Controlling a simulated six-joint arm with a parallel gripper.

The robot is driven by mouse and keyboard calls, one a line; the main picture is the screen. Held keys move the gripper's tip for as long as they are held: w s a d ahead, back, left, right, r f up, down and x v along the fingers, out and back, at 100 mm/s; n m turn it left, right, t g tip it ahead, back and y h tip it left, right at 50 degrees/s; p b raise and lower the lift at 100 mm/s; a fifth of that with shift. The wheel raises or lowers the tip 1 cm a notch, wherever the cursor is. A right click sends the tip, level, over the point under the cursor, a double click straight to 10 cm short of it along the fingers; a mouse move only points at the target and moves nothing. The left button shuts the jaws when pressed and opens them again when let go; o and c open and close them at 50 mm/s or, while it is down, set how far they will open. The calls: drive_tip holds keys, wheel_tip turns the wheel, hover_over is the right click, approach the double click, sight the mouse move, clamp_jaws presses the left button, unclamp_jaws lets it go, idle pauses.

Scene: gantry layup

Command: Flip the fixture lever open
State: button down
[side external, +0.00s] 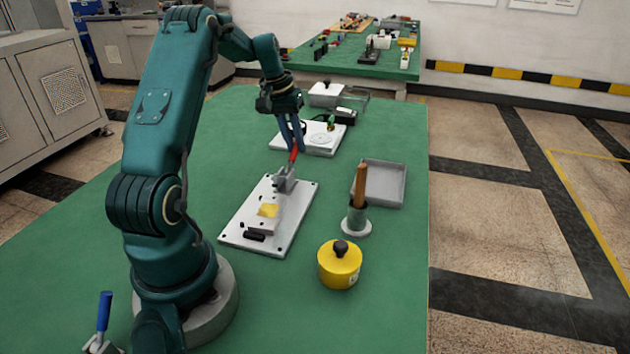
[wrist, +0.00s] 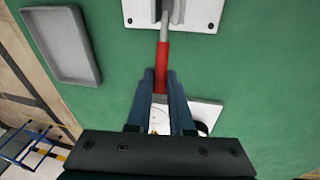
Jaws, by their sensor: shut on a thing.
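The fixture (side external: 269,212) is a light grey plate with a clamp block and a yellow piece on it, lying on the green table. Its lever (side external: 293,156) has a red handle and rises from the grey bracket at the plate's far end. In the wrist view the red lever handle (wrist: 162,68) runs from the bracket at the top down between my fingers. My gripper (side external: 291,146) is shut on the handle near its end, with one blue finger on each side. The fingers in the wrist view (wrist: 161,88) hide part of the handle's end.
A white plate with a round disc (side external: 318,139) lies just behind the gripper. A grey tray (side external: 399,186), a holder with a wooden handle (side external: 357,220) and a yellow pot with a black knob (side external: 339,266) stand to the right. Green table is bare at front right.

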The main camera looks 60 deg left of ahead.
drive_tip(key=shift+s+d+r+t+y, duration=0.15)
drive_tip(key=shift+d+r+t+y, duration=0.1)
drive_tip(key=shift+r+t+y, duration=0.2)
drive_tip(key=shift+s+d+r+t+y, duration=0.1)
drive_tip(key=shift+d+r+t+y, duration=0.1)
drive_tip(key=shift+r+t+y, duration=0.2)
drive_tip(key=shift+s+r+t+y, duration=0.1)
drive_tip(key=shift+s+t+y, duration=0.05)
drive_tip(key=shift+t+y, duration=0.1)
drive_tip(key=c, duration=0.8)
unclamp_jaws()
drive_tip(key=shift+v, duration=2.55)
